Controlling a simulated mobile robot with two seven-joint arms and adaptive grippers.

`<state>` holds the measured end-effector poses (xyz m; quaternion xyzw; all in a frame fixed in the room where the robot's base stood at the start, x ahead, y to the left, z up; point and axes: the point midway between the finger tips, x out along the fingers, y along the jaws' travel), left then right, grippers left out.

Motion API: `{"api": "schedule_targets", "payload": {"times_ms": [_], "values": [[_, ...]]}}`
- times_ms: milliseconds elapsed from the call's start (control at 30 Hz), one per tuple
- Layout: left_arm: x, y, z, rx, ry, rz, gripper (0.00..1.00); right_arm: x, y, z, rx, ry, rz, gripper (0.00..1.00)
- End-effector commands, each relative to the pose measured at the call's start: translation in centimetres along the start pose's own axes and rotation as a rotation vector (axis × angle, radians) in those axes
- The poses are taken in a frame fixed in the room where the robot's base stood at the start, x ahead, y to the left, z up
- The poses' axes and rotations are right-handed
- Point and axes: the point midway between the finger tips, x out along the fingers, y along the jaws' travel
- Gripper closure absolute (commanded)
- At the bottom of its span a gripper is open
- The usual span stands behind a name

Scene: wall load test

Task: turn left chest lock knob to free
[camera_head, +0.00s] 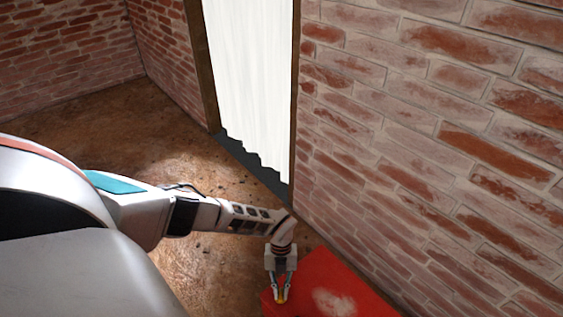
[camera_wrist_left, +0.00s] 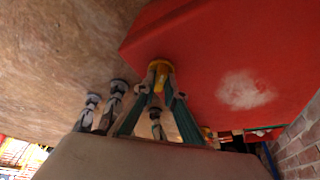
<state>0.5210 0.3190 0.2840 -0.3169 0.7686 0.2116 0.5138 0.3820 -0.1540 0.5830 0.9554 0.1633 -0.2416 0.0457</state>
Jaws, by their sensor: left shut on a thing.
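The red chest (camera_head: 336,287) stands on the floor against the brick wall, at the bottom of the head view. Its red surface (camera_wrist_left: 200,50) fills the upper right of the left wrist view, with a pale worn patch. A yellow knob (camera_wrist_left: 160,67) sits at the chest's edge. My left gripper (camera_head: 281,298) reaches down to the chest's left corner, and its fingertips (camera_wrist_left: 159,80) are closed around the knob. The fingers hide part of the knob, and its turn angle cannot be told. My right gripper is in neither view.
The brick wall (camera_head: 430,130) runs close along the right side of the chest. A doorway with a pale white panel (camera_head: 250,80) and a dark jagged sill (camera_head: 250,160) is behind. Bare brown floor (camera_head: 90,120) lies open to the left.

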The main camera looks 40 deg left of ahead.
Motion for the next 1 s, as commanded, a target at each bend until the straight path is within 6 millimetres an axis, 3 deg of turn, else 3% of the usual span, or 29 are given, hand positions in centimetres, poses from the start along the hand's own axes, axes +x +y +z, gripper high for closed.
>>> {"api": "schedule_targets", "payload": {"times_ms": [600,1000], "values": [[0.1,-0.4,-0.1,0.532,-0.002,0.220,1.00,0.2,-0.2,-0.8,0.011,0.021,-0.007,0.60],[0.2,-0.4,-0.2,0.753,-0.001,0.313,1.00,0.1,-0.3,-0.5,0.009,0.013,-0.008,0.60]]}}
